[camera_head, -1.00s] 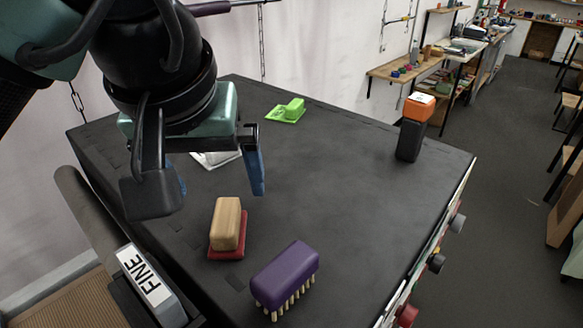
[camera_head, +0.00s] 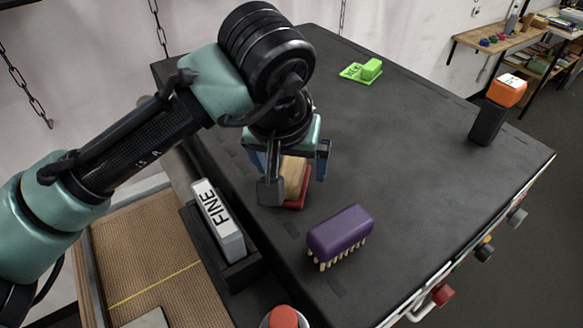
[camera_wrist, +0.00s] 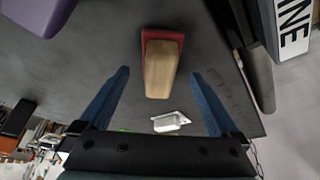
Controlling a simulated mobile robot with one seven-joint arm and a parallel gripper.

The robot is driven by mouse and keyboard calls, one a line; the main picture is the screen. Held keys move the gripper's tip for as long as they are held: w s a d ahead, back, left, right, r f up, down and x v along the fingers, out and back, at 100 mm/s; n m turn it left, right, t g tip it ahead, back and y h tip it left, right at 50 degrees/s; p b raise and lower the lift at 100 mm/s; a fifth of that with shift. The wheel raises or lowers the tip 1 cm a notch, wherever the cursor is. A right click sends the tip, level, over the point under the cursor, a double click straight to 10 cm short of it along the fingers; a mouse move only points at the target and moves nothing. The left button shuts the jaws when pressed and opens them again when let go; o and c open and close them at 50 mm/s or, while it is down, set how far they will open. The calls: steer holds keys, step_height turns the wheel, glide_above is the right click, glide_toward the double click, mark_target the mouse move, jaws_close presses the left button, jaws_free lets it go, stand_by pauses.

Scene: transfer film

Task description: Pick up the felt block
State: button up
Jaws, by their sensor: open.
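The felt block appears to be the wooden block (camera_head: 292,178) with a red base (camera_head: 297,203), lying on the black tabletop. In the head view my gripper (camera_head: 297,172) is over it and partly covers it. In the wrist view the wooden block (camera_wrist: 160,75) and its red base (camera_wrist: 163,35) show near the top centre. My gripper (camera_wrist: 161,73) is open there, with one blue finger on each side of the block and gaps between. I cannot tell how far the fingertips are above the table.
A purple brush (camera_head: 340,232) with pale bristles stands close to the right of the block. A white piece (camera_wrist: 170,122) lies near it in the wrist view.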

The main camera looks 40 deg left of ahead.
mark_target(292, 166)
steer(key=shift+x, duration=1.2)
jaws_close()
steer(key=shift+r, duration=0.15)
step_height(292, 166, up, 10)
steer(key=shift+f+b, duration=0.1)
steer(key=shift+b, duration=1.1)
